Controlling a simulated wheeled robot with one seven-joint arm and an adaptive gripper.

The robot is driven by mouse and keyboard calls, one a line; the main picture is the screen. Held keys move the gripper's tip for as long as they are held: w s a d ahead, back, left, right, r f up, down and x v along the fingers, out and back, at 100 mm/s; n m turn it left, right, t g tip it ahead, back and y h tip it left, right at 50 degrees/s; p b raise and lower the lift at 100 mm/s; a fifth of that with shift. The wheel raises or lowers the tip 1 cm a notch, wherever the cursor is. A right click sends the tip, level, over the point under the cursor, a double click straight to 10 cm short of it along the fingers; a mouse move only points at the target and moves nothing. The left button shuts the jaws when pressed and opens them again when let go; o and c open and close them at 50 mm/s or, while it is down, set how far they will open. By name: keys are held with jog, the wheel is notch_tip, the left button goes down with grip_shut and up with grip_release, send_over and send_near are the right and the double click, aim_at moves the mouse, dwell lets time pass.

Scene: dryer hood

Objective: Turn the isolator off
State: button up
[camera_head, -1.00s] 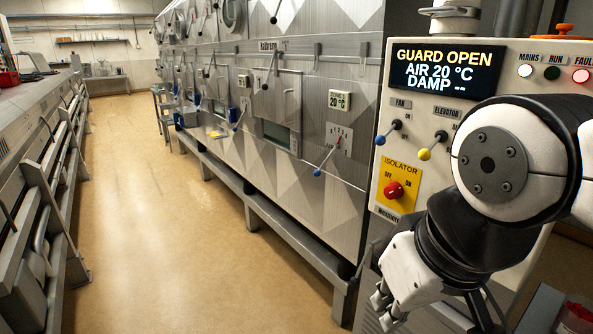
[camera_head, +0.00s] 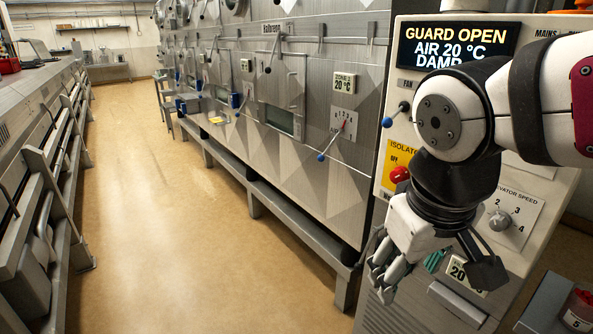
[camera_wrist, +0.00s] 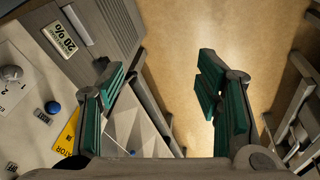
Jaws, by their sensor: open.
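The isolator is a red rotary knob (camera_head: 400,174) on a yellow plate (camera_head: 391,157) low on the left side of the pale control panel. My arm hides the plate's right part, and the knob's setting cannot be read. My gripper (camera_head: 433,278) is below and slightly right of the knob, apart from it, with fingers pointing down. In the wrist view, my gripper (camera_wrist: 160,88) has its green-padded fingers wide apart with nothing between them. A corner of the yellow plate (camera_wrist: 67,136) shows left of the left finger there; the red knob is not visible.
A blue-tipped fan lever (camera_head: 388,121) is just above the isolator. The display (camera_head: 455,45) reads GUARD OPEN. The elevator speed dial (camera_head: 500,220) is to the right. The dryer wall (camera_head: 290,150) runs along the left of the panel. Open floor (camera_head: 170,240) lies further left.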

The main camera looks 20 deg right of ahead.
jog(key=w+d+f+n+g+h+b, duration=0.2)
jog(key=w+d+f+g+h+b, duration=0.25)
jog(key=w+d, duration=0.5)
jog(key=n+t+h+b, duration=0.6)
jog(key=n+h+b, duration=0.1)
jog(key=h, duration=0.4)
send_near(395, 177)
jog(key=b+x, duration=0.1)
jog(key=x, duration=0.9)
jog(key=shift+d, duration=0.1)
jog(key=c, duration=1.2)
